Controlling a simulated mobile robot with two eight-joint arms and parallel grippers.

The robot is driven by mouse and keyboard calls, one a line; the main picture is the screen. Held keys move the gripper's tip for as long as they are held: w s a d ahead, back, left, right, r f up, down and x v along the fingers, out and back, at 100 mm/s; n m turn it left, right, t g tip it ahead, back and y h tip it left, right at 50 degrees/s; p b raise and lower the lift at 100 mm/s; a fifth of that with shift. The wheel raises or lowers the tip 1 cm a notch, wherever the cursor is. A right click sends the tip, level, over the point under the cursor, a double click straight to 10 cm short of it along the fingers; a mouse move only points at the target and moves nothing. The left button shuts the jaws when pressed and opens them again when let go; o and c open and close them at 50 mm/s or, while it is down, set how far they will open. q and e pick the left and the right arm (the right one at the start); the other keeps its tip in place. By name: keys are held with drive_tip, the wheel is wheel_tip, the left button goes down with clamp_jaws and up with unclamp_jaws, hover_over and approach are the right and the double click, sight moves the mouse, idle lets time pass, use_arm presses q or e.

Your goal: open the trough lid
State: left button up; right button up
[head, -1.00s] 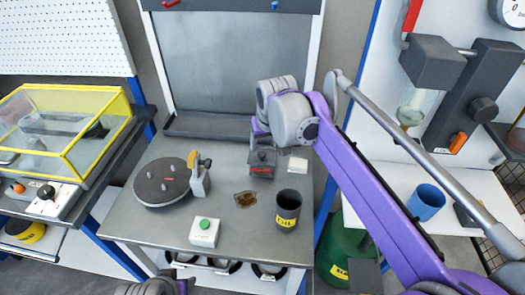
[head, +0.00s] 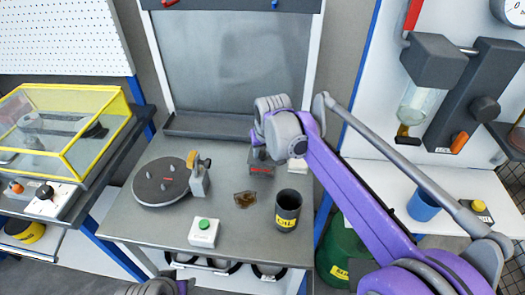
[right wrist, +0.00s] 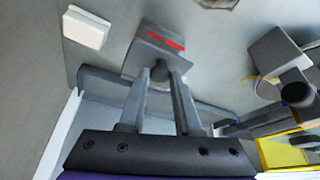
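A small dark grey box with red lettering (head: 262,167), which looks like the lidded trough, stands on the grey workbench; its top is hidden by my right gripper in the head view. It also shows in the right wrist view (right wrist: 155,52). My right gripper (right wrist: 166,72) is directly over the box, its two fingers apart and pointing at the top. The tips overlap the box in the picture; whether they touch a knob cannot be told. The lid looks closed. My left gripper is not seen; only a bit of my left arm shows at the bottom edge.
On the bench are a round dark turntable (head: 160,182), a white box with a green button (head: 204,232), a brown stain (head: 245,199) and a dark cup with a yellow label (head: 287,212). A small white block (head: 297,164) lies right of the grey box.

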clamp_jaws()
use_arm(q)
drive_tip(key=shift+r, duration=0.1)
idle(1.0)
use_arm(e)
drive_tip(key=shift+w+r+g+p, duration=0.2)
drive_tip(key=shift+r+g+p, duration=0.1)
drive_tip(key=shift+g+p, duration=0.15)
drive_tip(key=w+g+p, duration=0.1)
drive_tip(key=p, duration=0.1)
drive_tip(key=w+r+g+p, duration=0.1)
drive_tip(key=g+p, duration=0.1)
drive_tip(key=w+r+g+y+p, duration=0.1)
drive_tip(key=g+p, duration=0.1)
drive_tip(key=shift+d+r, duration=0.2)
drive_tip(key=shift+d, duration=0.1)
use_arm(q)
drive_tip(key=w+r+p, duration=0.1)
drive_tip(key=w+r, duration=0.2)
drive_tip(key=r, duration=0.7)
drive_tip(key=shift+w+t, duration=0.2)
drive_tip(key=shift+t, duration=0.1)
use_arm(e)
drive_tip(key=shift+w+g, duration=0.3)
drive_tip(key=shift+g, duration=0.35)
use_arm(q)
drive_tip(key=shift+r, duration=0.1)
